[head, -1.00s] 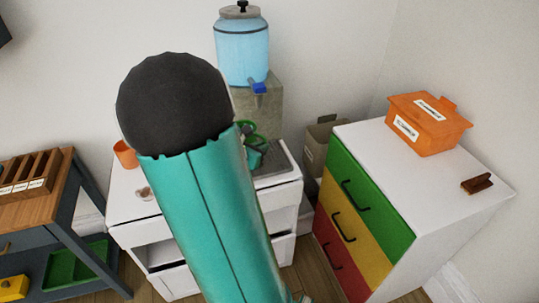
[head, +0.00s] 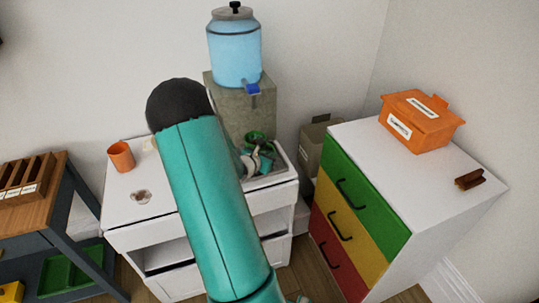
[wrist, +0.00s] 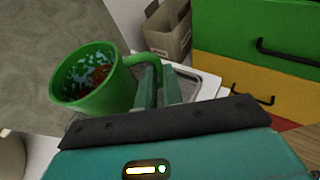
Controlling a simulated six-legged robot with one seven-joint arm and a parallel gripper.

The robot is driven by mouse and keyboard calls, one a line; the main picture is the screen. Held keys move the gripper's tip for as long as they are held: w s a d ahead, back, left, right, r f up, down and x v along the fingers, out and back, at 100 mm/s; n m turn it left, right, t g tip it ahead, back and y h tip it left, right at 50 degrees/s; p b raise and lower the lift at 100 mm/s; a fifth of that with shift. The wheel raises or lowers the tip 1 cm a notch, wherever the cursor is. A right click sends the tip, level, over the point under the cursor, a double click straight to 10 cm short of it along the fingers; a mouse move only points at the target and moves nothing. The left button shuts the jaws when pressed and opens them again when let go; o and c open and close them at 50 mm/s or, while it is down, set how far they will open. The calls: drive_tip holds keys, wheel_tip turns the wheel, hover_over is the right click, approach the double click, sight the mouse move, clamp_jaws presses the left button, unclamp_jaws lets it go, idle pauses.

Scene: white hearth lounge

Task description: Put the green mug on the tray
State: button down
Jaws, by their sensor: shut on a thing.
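The green mug (wrist: 92,92) is large in the wrist view, with its open top towards the camera. My gripper (wrist: 160,92) is shut on its handle, at the mug's right side. In the head view the mug (head: 254,136) shows small beyond my arm, with my gripper (head: 258,160) just below it. The grey tray (head: 281,166) lies on the right part of the white cabinet top, partly hidden by my arm and gripper. Part of the tray (wrist: 186,88) also shows behind the fingers in the wrist view. Whether the mug touches the tray cannot be told.
A stone block (head: 230,105) bearing a blue water dispenser (head: 235,55) stands behind the tray. An orange cup (head: 121,157) and a small dish (head: 141,196) are on the cabinet's left. A coloured drawer unit (head: 355,215) with an orange box (head: 421,120) stands at the right.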

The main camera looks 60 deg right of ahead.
drive_tip(key=shift+f, duration=0.1)
drive_tip(key=c, duration=1.5)
unclamp_jaws()
drive_tip(key=shift+c, duration=0.2)
drive_tip(key=shift+r, duration=0.2)
drive_tip(key=a+r+m+t+y, duration=0.2)
drive_tip(key=a+r, duration=0.6)
drive_tip(key=a, duration=1)
drive_tip(key=w+a+r+m+t+y, duration=0.1)
drive_tip(key=a+r+m+t+y, duration=0.2)
drive_tip(key=a, duration=1.5)
drive_tip(key=w+a+r+m+t+y, duration=0.1)
drive_tip(key=a+r+m+y, duration=0.7)
drive_tip(key=a, duration=1.1)
wheel_tip(320, 180, up, 5)
drive_tip(key=m+t, duration=0.1)
drive_tip(key=m, duration=0.2)
drive_tip(key=shift+r+t, duration=0.15)
drive_tip(key=shift+t, duration=0.25)
